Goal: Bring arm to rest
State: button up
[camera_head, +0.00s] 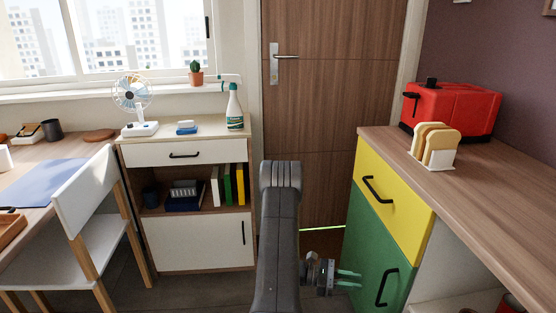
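My arm (281,225) stands upright in the middle of the view, in front of the wooden door. My gripper (347,280) is low, just right of the arm, in front of the green cabinet door. Its two greenish fingers point to the right, with a small gap between them. I see nothing between the fingers.
A counter (385,143) on the right bears a red toaster (455,108) and bread slices in a rack (435,146). Its yellow drawer (393,200) and green door (366,252) are close to my gripper. A white cabinet (185,240) and chair (95,195) stand left.

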jog(key=b+x, duration=0.1)
jog(key=x, duration=0.8)
jog(key=shift+a, duration=0.1)
